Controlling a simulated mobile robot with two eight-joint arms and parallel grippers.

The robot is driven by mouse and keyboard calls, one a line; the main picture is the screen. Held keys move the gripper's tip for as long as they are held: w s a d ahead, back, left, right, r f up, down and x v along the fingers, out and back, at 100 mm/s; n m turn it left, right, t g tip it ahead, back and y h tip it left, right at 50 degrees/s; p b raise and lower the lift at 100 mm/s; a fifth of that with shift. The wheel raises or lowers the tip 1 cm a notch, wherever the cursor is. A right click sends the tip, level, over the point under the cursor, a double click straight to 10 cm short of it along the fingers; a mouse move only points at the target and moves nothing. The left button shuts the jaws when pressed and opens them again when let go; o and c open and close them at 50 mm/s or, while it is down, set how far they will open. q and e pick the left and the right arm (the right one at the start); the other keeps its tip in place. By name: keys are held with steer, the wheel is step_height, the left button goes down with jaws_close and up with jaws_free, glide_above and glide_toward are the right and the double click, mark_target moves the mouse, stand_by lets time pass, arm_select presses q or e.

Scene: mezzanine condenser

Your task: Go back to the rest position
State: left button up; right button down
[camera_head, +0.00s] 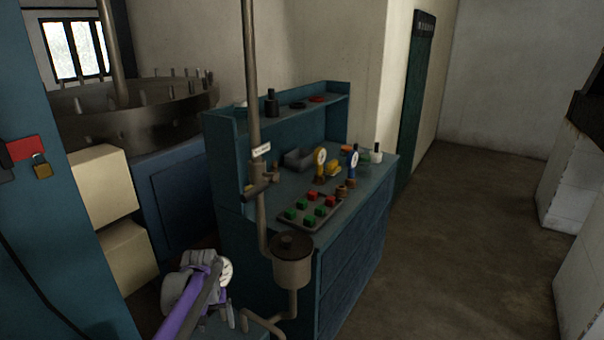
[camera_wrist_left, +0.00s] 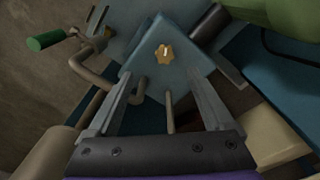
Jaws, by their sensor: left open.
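My left gripper (camera_head: 226,308) is low in the head view, at the end of a purple and grey arm. It is near a white dial gauge (camera_head: 227,270) and left of the pipe with the metal cup (camera_head: 292,268). In the left wrist view its two fingers (camera_wrist_left: 160,78) are spread apart, with nothing held between them. Past the fingertips is a blue block with a brass star-shaped knob (camera_wrist_left: 165,54). I cannot tell whether a finger touches the block. My right gripper is not in view.
A blue workbench (camera_head: 352,255) holds a tray (camera_head: 283,222) of red and green blocks, gauges and small bottles. A vertical pipe (camera_head: 251,80) stands before it. The wrist view shows bent pipes and a green handle (camera_wrist_left: 46,40). Open floor (camera_head: 450,240) lies right of the bench.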

arm_select(q)
steer(key=s+d+r+m+t+p, duration=0.1)
steer(key=s+d+r+t+p, duration=0.3)
steer(key=s+r, duration=0.85)
steer(key=s+d+f+m+p, duration=0.1)
steer(key=s+d, duration=0.3)
steer(key=s, duration=1.2)
steer(key=shift+s+f+m+t+p, duration=0.15)
steer(key=shift+f+m+t+p, duration=0.2)
steer(key=shift+f+p, duration=0.35)
steer(key=shift+a+r, duration=0.1)
steer(key=shift+r, duration=0.05)
stand_by(2.4)
